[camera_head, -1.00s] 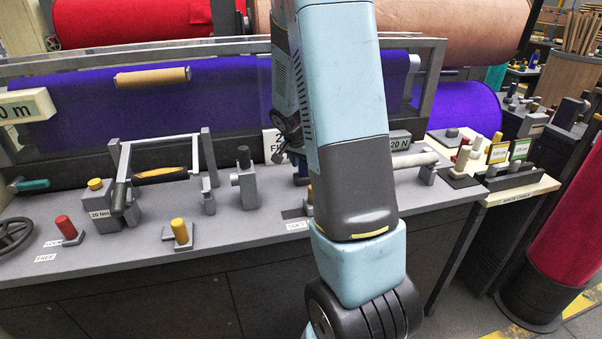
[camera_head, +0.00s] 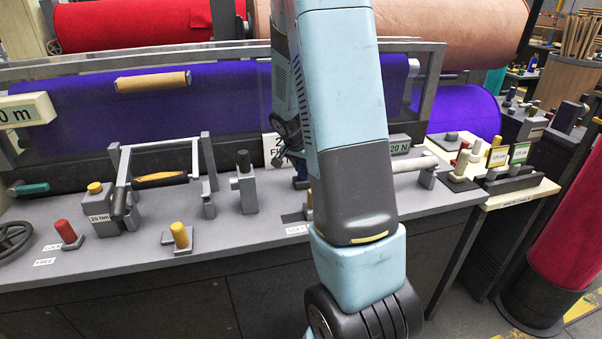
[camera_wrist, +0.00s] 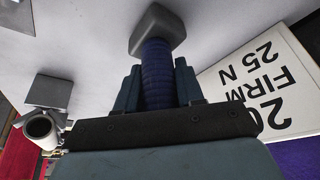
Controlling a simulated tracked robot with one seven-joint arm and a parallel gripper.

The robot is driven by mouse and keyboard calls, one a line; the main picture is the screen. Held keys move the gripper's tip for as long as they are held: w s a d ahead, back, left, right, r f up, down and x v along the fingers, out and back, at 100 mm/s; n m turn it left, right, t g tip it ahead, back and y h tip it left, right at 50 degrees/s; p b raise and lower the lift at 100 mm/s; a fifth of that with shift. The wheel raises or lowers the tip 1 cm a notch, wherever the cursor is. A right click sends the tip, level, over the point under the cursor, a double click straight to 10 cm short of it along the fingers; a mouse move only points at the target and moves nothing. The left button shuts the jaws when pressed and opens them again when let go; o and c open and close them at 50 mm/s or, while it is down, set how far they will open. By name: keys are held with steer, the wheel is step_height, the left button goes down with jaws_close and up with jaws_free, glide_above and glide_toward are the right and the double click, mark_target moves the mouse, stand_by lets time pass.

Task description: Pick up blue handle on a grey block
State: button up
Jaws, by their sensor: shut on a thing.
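The blue handle (camera_wrist: 157,62) is ribbed and dark blue, and joins a grey block (camera_wrist: 158,28) at the top of the wrist view. My gripper (camera_wrist: 158,88) has one finger on each side of the handle and is shut on it. The handle's lower end is hidden by the gripper body. In the head view my arm covers most of this spot; only a small dark blue bit shows at the arm's left edge, and I cannot tell handle from finger there.
A white sign (camera_wrist: 262,85) reading "FIRM 25 N" stands close to the right of my gripper in the wrist view. A grey bracket with a pale roller end (camera_wrist: 42,128) is at left. The grey bench (camera_head: 238,232) carries several knobs and a frame (camera_head: 160,145).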

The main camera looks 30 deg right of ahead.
steer(key=shift+r, duration=0.5)
step_height(320, 180, up, 3)
steer(key=shift+s+f, duration=0.1)
steer(key=shift+f, duration=0.1)
steer(key=s+a+r, duration=0.3)
steer(key=s+r, duration=0.6)
steer(key=s, duration=0.4)
steer(key=shift+s+a+r, duration=0.15)
steer(key=shift+s+r, duration=0.1)
